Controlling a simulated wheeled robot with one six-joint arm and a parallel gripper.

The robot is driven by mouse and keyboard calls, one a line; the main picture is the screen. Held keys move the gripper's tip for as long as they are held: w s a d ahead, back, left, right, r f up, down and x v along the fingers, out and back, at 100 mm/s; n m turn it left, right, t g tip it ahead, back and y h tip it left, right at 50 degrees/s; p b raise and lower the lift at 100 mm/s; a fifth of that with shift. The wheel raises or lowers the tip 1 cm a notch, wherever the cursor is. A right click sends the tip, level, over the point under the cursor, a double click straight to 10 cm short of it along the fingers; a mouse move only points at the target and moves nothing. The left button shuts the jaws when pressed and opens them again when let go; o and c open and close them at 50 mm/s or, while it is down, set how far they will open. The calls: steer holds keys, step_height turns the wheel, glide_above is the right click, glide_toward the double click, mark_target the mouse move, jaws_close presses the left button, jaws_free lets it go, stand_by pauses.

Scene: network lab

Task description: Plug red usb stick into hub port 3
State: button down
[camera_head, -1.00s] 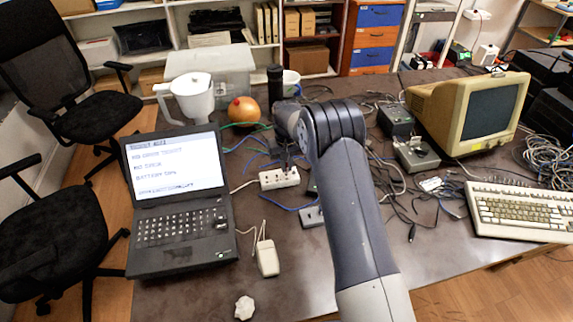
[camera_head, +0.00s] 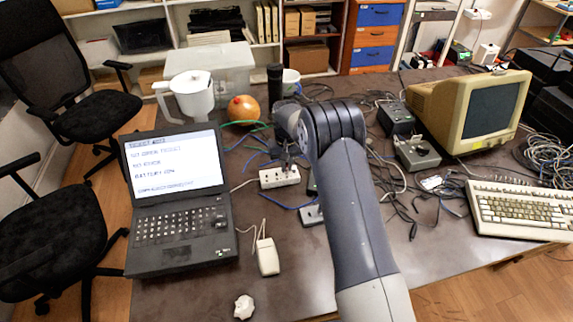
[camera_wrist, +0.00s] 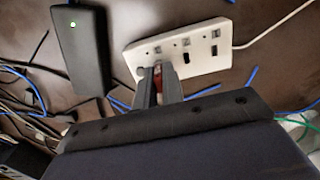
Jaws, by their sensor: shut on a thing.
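The white hub (camera_wrist: 203,63) lies on the dark table, tilted in the wrist view, with a row of dark ports and small markings. It also shows in the head view (camera_head: 279,178), just below my wrist. My gripper (camera_wrist: 157,84) is shut on the red usb stick (camera_wrist: 157,73), of which only a small red part shows between the fingers. The fingertips are over the hub's left end. I cannot tell whether the stick's plug touches the hub or sits in a port. In the head view my arm hides most of the gripper and the stick.
A black adapter (camera_wrist: 80,48) with a green light lies left of the hub. A white cable leaves the hub's right end; blue cables lie around it.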

steer(key=shift+f+b, duration=0.35)
stand_by(0.5)
steer(key=c, duration=1.5)
jaws_free()
steer(key=shift+o, duration=0.2)
steer(key=shift+r, duration=0.1)
steer(key=shift+w+r, duration=0.1)
steer(key=shift+r, duration=0.2)
steer(key=r+b, duration=0.1)
steer(key=r, duration=0.9)
steer(key=shift+a, duration=0.2)
